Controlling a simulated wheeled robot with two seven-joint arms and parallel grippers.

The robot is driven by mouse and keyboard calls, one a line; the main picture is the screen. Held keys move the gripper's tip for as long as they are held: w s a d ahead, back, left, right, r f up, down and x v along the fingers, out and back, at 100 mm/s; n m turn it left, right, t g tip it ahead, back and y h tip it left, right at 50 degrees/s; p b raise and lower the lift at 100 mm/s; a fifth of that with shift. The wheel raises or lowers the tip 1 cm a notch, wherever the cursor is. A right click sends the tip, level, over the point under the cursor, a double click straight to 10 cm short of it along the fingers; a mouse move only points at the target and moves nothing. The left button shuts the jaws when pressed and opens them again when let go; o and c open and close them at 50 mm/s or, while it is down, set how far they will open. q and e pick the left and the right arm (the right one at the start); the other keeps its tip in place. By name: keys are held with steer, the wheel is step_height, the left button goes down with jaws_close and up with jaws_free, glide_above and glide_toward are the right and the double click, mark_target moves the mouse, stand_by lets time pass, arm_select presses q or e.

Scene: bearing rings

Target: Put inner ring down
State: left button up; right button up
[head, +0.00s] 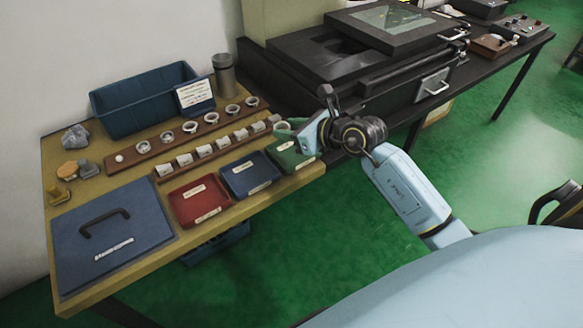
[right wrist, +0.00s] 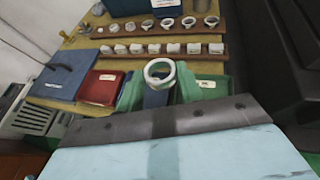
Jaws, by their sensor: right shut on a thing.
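My right gripper (head: 287,128) reaches in from the right, over the far right part of the yellow table, just above the green tray (head: 283,147). In the right wrist view it is shut on a pale metal inner ring (right wrist: 148,72), whose open round face shows between the fingers. The ring is held up, apart from the trays below; in the head view it is small and partly hidden by the gripper. A blue tray (head: 236,172) and a red tray (head: 186,196) stand in a row to the left of the green one. My left gripper is not in view.
Behind the trays are a brown rack (head: 166,177) of several white pieces and another rack (head: 151,153) with several rings. A big blue bin (head: 125,118), a grey cylinder (head: 225,76) and a blue lidded case (head: 135,248) also stand there. Black equipment (head: 320,60) borders the right.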

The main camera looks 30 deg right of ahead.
steer(key=m+h+b, duration=0.1)
steer(key=b, duration=0.3)
glide_above(299, 158)
step_height(299, 158, down, 5)
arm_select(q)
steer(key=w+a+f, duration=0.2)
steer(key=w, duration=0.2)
arm_select(e)
step_height(299, 158, down, 6)
steer(key=shift+w+d+r+b, duration=0.1)
steer(key=shift+d+r+b, duration=0.05)
steer(key=shift+b, duration=1.05)
steer(key=shift+f, duration=0.7)
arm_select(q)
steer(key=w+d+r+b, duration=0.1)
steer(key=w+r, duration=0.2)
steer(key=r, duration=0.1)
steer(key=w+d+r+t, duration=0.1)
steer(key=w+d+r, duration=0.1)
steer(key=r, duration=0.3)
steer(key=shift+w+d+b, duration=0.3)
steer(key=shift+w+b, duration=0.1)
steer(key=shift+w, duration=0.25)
arm_select(e)
steer(key=shift+f, duration=1.4)
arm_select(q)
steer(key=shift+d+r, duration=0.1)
arm_select(e)
steer(key=shift+f, duration=0.2)
